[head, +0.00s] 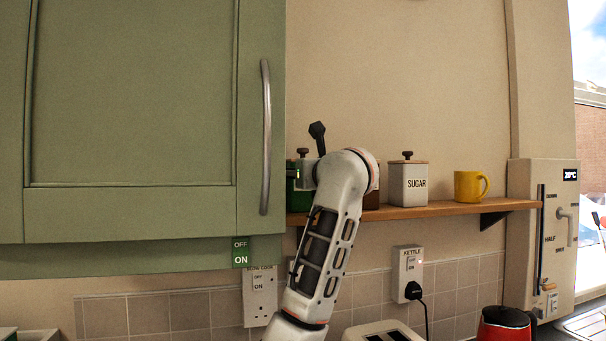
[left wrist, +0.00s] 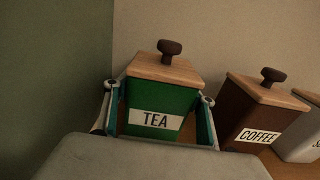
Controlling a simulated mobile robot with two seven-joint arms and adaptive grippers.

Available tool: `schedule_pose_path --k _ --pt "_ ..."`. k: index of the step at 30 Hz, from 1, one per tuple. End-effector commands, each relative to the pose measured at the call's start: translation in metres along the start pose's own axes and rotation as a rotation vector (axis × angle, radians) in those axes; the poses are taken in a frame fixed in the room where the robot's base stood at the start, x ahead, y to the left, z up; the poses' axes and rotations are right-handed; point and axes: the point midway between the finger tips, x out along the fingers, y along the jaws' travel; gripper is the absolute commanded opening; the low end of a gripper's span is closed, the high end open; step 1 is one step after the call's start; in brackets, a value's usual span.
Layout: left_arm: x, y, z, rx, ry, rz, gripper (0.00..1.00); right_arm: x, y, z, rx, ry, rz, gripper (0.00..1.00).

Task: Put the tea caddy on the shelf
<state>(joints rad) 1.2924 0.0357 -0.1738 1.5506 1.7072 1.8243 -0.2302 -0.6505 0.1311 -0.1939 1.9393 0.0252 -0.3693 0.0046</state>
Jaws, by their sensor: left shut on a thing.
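The tea caddy is a green box with a wooden lid, dark knob and TEA label; it fills the middle of the left wrist view (left wrist: 155,100). In the head view a green strip of it (head: 292,198) shows between the cupboard and my arm. My left gripper (left wrist: 158,97) is shut on the caddy, one finger on each side. In the head view the gripper (head: 303,176) is mostly behind my wrist. The wooden shelf (head: 430,209) runs along the wall at the caddy's base height. Whether the caddy touches the shelf is hidden. My right gripper is out of view.
A brown coffee caddy (left wrist: 262,110) stands just right of the tea caddy. A white sugar caddy (head: 408,184) and a yellow mug (head: 470,186) stand farther right on the shelf. The green cupboard (head: 130,120) closes in the left side. A toaster (head: 383,333) and red kettle (head: 505,324) are below.

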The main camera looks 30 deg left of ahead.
Motion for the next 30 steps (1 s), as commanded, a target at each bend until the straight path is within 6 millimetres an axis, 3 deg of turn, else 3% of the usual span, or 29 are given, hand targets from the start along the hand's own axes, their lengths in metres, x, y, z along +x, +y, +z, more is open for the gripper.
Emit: schedule_pose_path --k 6,7,9,21,26,30 --pt "-0.001 0.000 -0.001 -0.001 -0.003 0.000 0.20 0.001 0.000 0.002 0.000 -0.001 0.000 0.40" --pt "0.000 0.000 -0.003 0.000 0.001 0.000 0.58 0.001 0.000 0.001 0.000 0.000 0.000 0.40" --pt "0.000 0.000 -0.002 0.000 0.001 0.000 0.72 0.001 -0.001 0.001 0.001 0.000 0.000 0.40" --pt "-0.001 0.000 0.002 -0.001 0.000 0.000 0.72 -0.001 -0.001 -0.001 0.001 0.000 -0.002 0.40" --pt "-0.022 -0.002 -0.001 -0.004 0.000 -0.005 0.72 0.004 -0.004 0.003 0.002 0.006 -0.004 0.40" --pt "-0.051 -0.002 -0.002 -0.006 0.001 -0.007 0.72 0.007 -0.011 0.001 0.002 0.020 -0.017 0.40"
